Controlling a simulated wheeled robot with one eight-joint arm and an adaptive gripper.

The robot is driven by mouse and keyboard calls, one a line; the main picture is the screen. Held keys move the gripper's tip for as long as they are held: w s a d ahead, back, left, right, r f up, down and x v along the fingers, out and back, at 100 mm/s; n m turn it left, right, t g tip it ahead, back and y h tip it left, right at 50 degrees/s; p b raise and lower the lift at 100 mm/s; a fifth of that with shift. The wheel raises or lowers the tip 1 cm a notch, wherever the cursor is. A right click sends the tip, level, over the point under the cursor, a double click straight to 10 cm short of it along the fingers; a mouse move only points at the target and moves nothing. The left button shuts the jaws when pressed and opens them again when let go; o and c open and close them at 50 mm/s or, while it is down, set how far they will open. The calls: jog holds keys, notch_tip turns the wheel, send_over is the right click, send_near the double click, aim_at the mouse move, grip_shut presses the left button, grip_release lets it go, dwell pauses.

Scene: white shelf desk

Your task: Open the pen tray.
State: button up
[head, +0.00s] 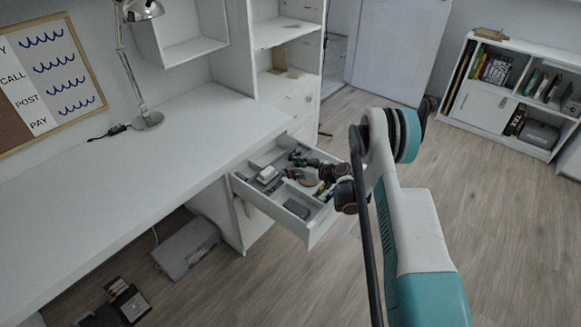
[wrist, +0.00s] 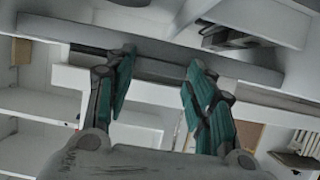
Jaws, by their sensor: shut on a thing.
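The pen tray (head: 270,207) is a white drawer under the desk's right end, in the head view. It stands pulled out, with its compartments and contents in sight. My gripper (head: 308,169) reaches from the right to the tray's outer end, partly over its inside. In the wrist view my gripper (wrist: 159,66) has its two green-and-black fingers apart, with the tips at a long grey edge of the tray (wrist: 240,74). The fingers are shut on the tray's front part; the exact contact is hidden.
The white desk top (head: 150,165) holds a lamp (head: 147,120). Shelves (head: 285,35) stand behind the tray. A grey box (head: 187,250) lies on the floor under the desk. The wooden floor (head: 500,220) is clear to the right, before a low bookcase (head: 490,100).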

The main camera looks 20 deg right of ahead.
jog(key=o, duration=1.5)
notch_tip(320, 180, up, 10)
jog(key=shift+r, duration=0.1)
jog(key=shift+c, duration=0.5)
